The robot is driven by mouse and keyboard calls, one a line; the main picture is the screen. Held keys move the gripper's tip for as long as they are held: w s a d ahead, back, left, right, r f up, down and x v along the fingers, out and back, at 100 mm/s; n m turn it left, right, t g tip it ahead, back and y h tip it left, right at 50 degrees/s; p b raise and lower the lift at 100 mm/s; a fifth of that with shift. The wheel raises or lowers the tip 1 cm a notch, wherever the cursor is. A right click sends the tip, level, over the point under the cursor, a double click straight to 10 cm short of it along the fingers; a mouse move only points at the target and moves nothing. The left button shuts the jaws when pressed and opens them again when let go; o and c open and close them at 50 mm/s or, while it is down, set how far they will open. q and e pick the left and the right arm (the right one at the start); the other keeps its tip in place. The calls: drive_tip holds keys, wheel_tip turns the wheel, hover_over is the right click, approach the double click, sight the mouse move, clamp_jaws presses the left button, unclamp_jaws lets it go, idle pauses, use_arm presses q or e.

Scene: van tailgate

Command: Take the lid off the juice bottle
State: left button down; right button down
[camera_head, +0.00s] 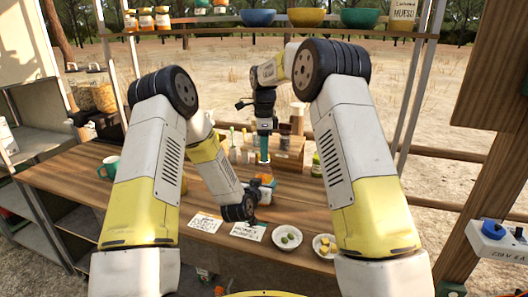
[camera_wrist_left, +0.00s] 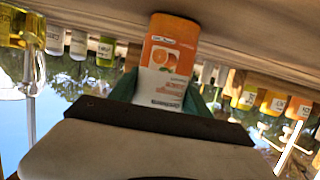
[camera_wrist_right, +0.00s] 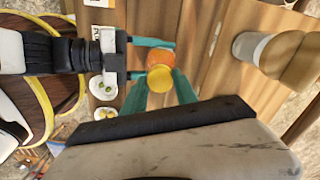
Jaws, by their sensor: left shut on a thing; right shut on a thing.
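The juice bottle (camera_head: 266,181) stands near the middle of the wooden table, partly hidden by my left gripper. In the left wrist view its orange and white label (camera_wrist_left: 170,55) is between the green fingers. My left gripper (camera_head: 256,191) is shut on the bottle's body from the side. My right gripper (camera_head: 264,160) points straight down above the bottle. In the right wrist view the yellow lid (camera_wrist_right: 158,88) is at the tips of its green fingers, over the orange bottle (camera_wrist_right: 163,58). The right gripper is shut on the lid. I cannot tell whether lid and bottle touch.
Two small plates (camera_head: 287,237) with food and two printed cards (camera_head: 248,231) lie in front of the bottle. A teal mug (camera_head: 110,166) stands at the left. A wooden rack (camera_head: 290,147) with containers is behind. Bowls (camera_head: 306,17) stand on the shelf above.

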drive_tip(key=n, duration=0.7)
drive_tip(key=shift+w, duration=0.1)
drive_tip(key=n, duration=0.7)
drive_tip(key=shift+r, duration=0.1)
drive_tip(key=n, duration=1.1)
drive_tip(key=shift+n, duration=0.3)
drive_tip(key=n, duration=0.4)
drive_tip(key=shift+n, duration=0.3)
drive_tip(key=n, duration=0.4)
drive_tip(key=shift+n, duration=0.4)
drive_tip(key=n, duration=0.4)
drive_tip(key=shift+n, duration=0.3)
drive_tip(key=n, duration=0.5)
drive_tip(key=shift+n, duration=0.3)
drive_tip(key=shift+r, duration=0.1)
